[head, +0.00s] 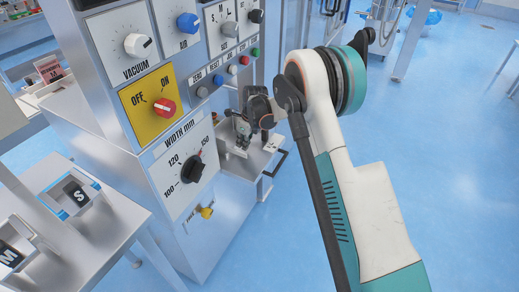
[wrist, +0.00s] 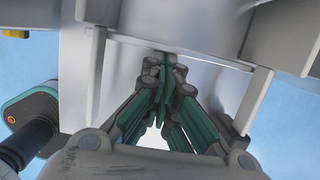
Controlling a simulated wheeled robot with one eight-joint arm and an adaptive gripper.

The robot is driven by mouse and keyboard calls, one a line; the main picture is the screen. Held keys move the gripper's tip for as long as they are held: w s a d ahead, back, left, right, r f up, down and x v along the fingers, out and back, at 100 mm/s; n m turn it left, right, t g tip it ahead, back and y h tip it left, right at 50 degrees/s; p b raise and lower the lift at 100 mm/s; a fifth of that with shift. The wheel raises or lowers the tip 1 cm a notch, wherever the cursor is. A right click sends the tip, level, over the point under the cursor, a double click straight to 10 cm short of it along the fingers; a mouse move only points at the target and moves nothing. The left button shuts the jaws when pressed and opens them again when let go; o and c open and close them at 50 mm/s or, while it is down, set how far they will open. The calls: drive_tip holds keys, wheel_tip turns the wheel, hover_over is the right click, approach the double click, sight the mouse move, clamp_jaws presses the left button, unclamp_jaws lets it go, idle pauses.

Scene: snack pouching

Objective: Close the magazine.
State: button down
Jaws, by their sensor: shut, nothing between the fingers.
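The magazine appears to be the pale metal drawer-like tray (head: 248,165) on the right side of the machine, with a black handle (head: 276,163) at its outer end. It stands out from the cabinet. My gripper (head: 242,142) is over the tray, pointing down, with its fingers together and nothing between them. In the wrist view the shut fingers (wrist: 165,68) are in front of pale metal surfaces; whether they touch is unclear. My arm hides part of the area to the right of the tray.
The machine's panel carries a red on/off knob (head: 164,107), a black width dial (head: 191,168) and a yellow knob (head: 206,212) lower down. A side table (head: 100,227) at left holds holders marked S and M. The blue floor (head: 450,150) at right is open.

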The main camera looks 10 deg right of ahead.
sight(230, 146)
drive_tip(key=shift+w+a, duration=0.9)
drive_tip(key=shift+a, duration=0.35)
drive_tip(key=shift+w+a, duration=0.9)
drive_tip(key=shift+a, duration=0.3)
drive_tip(key=shift+d, duration=0.1)
